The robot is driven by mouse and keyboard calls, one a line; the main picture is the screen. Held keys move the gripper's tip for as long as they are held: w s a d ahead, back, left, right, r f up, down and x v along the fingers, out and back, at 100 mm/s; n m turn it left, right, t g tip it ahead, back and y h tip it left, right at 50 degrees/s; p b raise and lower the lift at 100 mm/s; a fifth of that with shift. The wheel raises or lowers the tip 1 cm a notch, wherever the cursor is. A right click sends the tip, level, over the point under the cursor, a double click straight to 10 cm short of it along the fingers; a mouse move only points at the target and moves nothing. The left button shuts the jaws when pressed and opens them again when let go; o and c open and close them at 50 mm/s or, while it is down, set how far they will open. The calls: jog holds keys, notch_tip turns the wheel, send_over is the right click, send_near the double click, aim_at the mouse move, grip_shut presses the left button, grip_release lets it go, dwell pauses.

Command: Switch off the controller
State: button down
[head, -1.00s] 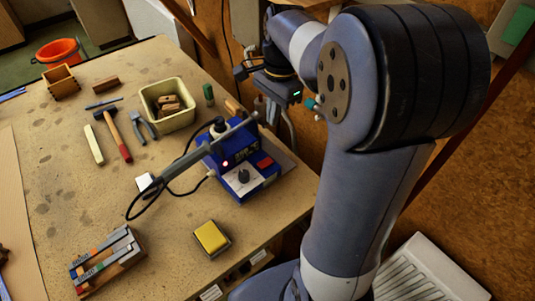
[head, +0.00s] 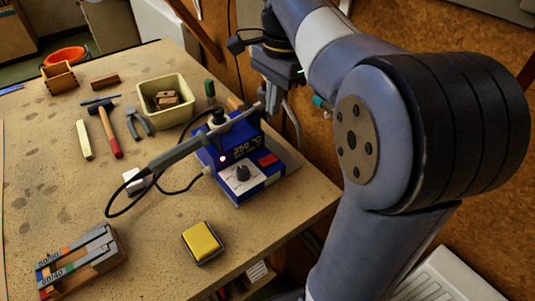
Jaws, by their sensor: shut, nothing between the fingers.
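The controller (head: 240,190) is a blue box on the right part of the bench. Its front carries a black dial (head: 243,173) on a white plate, a temperature marking, a red switch (head: 267,160) and a glowing lamp (head: 222,159). A soldering iron (head: 180,152) with a grey handle lies slanted across its left side, with a black cable looping left. My gripper (head: 275,92) is at the top, behind and above the controller, apart from it. It is shut and empty; its fingertips are small and partly hidden.
A yellow sponge (head: 201,241) in a tray lies in front of the controller. A cream bin (head: 182,88), a hammer (head: 109,132), pliers (head: 138,123) and a solder rack (head: 80,264) are on the bench (head: 60,195).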

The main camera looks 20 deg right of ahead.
aim_at(272, 161)
jog(key=f, duration=0.4)
jog(key=a+f+b, duration=0.1)
jog(key=f, duration=0.9)
jog(key=shift+s+a+b, duration=0.3)
jog(key=shift+s+b, duration=0.05)
jog(key=shift+b, duration=0.05)
jog(key=shift+s+a+f+h, duration=0.1)
jog(key=shift+a+f+h, duration=0.05)
jog(key=shift+f+h, duration=0.25)
jog(key=shift+d, duration=0.2)
jog(key=shift+w+d+p, duration=0.2)
jog(key=shift+d+p, duration=0.15)
jog(key=shift+d, duration=0.25)
jog(key=shift+r, duration=0.1)
